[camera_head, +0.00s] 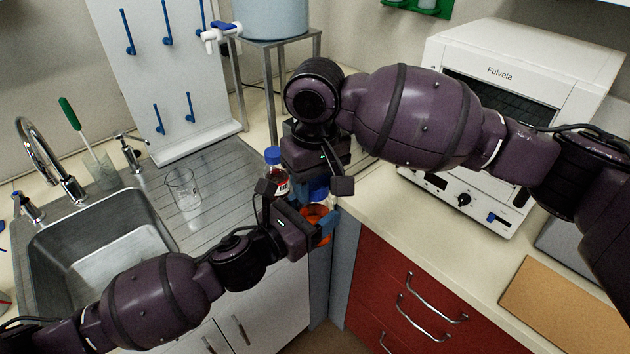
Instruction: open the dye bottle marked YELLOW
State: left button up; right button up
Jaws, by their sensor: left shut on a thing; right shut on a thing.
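A bottle with orange contents (318,213) is in the middle of the head view, largely hidden by my grippers. Any marking on it is out of sight. My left gripper (307,216) comes from the lower left and is shut on the bottle's body. My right gripper (322,183) is above it, pointing down, and is shut on the blue cap (318,194) at its top. Whether the cap is still seated on the neck cannot be told.
A second bottle with a blue cap (273,156) and red contents stands just behind my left gripper. A glass beaker (183,190) is on the drainboard left. The sink (95,235) is at left, a white Fulvela oven (520,75) at right.

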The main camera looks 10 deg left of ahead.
jog(key=n, duration=0.7)
jog(key=shift+w+r, duration=0.15)
jog(key=shift+w, duration=0.05)
jog(key=n, duration=0.5)
jog(key=shift+n, duration=0.3)
jog(key=n, duration=0.6)
jog(key=shift+w+n, duration=0.15)
jog(key=shift+n, duration=0.25)
jog(key=n, duration=0.5)
jog(key=shift+a+n, duration=0.1)
jog(key=shift+n, duration=0.2)
jog(key=n, duration=0.4)
jog(key=shift+w, duration=0.1)
jog(key=n, duration=0.4)
jog(key=shift+a, duration=0.1)
jog(key=n, duration=0.4)
jog(key=shift+r, duration=0.1)
jog(key=n, duration=0.5)
jog(key=shift+n, duration=0.3)
